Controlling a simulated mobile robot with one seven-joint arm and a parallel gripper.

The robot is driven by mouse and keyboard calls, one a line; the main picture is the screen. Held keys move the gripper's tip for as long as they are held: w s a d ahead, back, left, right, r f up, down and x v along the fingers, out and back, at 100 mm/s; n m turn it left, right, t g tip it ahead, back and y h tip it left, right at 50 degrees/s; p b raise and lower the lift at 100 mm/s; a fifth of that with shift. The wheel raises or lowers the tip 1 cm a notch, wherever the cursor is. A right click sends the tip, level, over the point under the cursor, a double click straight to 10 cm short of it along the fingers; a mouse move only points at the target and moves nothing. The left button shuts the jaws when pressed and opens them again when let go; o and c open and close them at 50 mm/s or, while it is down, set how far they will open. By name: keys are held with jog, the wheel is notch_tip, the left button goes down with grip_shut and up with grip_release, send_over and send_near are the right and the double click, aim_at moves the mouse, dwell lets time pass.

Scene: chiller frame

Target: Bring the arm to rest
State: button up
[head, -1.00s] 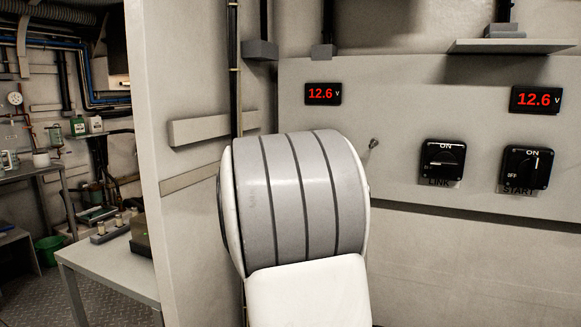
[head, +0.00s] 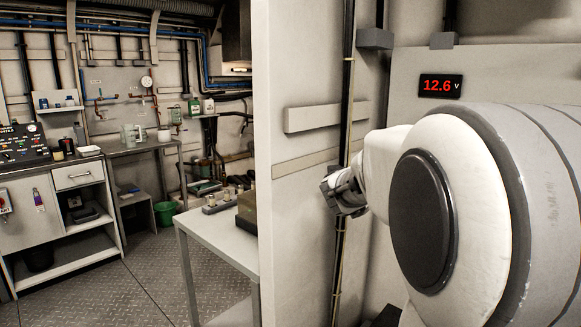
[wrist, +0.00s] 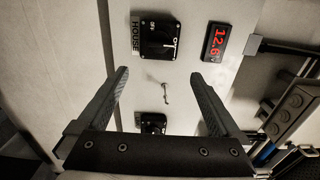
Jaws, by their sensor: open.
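My arm (head: 470,210) fills the right side of the head view, bent, with its large joint close to the camera. My gripper (head: 345,190) shows small beyond it, in front of the pale wall. In the wrist view my gripper (wrist: 160,76) is open and nothing is between its two fingers. Past the fingertips is the panel, with a black rotary switch labelled HOUSE (wrist: 157,37), a small metal toggle (wrist: 165,92) and a red voltage display (wrist: 215,42). The fingers look apart from the panel.
A partition edge (head: 263,160) stands left of my gripper. A grey table (head: 215,235) with small items is in front of it. A workbench (head: 60,215), shelves and a green bucket (head: 163,213) are further left. The patterned floor (head: 150,275) between them is clear.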

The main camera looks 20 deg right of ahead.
jog(key=w+a+n+t+y, duration=0.3)
jog(key=a+n+t+y, duration=0.3)
jog(key=a+n+y, duration=0.5)
jog(key=s+a+f+n+y, duration=0.2)
jog(key=a+n, duration=0.2)
jog(key=a, duration=0.3)
jog(key=s+a+f+n+y, duration=0.2)
jog(key=s+a+n, duration=0.15)
jog(key=a, duration=0.35)
jog(key=s+a+f+n+g+y, duration=0.1)
jog(key=s+a+f+n+g, duration=0.25)
jog(key=s+f+n, duration=0.55)
jog(key=s+a+f+n+g, duration=0.3)
jog(key=s+f+n+g, duration=0.15)
jog(key=s, duration=0.75)
notch_tip(320, 180, up, 17)
jog(key=m+p, duration=0.1)
jog(key=p, duration=1.6)
jog(key=shift+w+g, duration=0.25)
jog(key=shift+g, duration=0.05)
